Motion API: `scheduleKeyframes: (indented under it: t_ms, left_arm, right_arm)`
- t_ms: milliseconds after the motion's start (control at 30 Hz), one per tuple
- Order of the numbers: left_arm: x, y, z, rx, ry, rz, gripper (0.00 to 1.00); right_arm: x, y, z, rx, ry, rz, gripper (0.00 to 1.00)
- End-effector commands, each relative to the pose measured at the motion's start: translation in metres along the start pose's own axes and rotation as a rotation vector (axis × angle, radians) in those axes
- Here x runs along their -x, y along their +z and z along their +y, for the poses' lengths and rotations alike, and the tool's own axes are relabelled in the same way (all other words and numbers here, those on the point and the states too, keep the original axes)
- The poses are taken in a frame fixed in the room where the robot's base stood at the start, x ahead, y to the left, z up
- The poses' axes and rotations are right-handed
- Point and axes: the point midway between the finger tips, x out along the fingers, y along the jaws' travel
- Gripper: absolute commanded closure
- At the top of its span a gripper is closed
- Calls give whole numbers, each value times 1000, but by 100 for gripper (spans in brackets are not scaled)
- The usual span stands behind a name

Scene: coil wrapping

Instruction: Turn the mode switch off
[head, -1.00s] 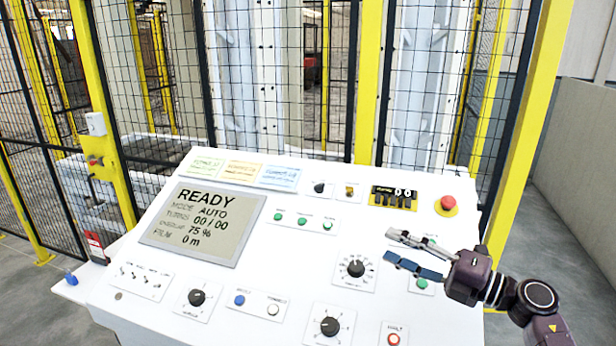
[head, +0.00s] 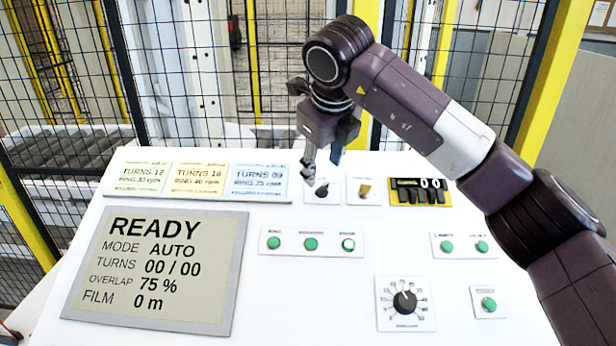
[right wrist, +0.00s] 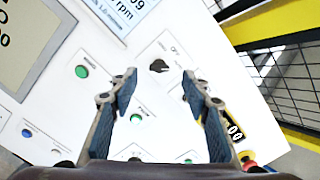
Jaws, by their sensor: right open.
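A small black rotary knob (head: 321,188), which seems to be the mode switch, sits on a white plate in the panel's top row. Its label is too small to read in the head view. My right gripper (head: 323,166) is open and points down just above the knob, partly covering its plate. In the right wrist view, the black knob (right wrist: 158,66) shows in the gap between the two spread fingers of my right gripper (right wrist: 160,88), with nothing held. Whether a finger touches it I cannot tell. The display (head: 160,270) reads READY, MODE AUTO. My left gripper is out of view.
Recipe cards (head: 200,179) lie left. Green buttons (head: 311,244) and a dial (head: 405,302) are nearer. Yellow-posted mesh fencing (head: 65,70) rises behind the panel.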

Motion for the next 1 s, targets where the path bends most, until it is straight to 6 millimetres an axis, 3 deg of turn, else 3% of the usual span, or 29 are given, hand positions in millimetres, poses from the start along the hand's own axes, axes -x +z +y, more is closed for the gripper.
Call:
scheduleKeyframes:
  t_ms: [167, 400, 767, 1000]
  left_arm:
    - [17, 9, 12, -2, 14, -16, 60]
    - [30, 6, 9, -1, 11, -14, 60]
    - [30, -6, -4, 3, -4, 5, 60]
    - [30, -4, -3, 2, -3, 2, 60]
  right_arm:
    - [-27, 0, 1, 1, 7, 4, 56]
    - [-60, 1, 2, 1, 8, 1, 56]
    - [-69, 0, 2, 2, 7, -1, 56]
    - [-69, 0, 2, 1, 7, -1, 81]
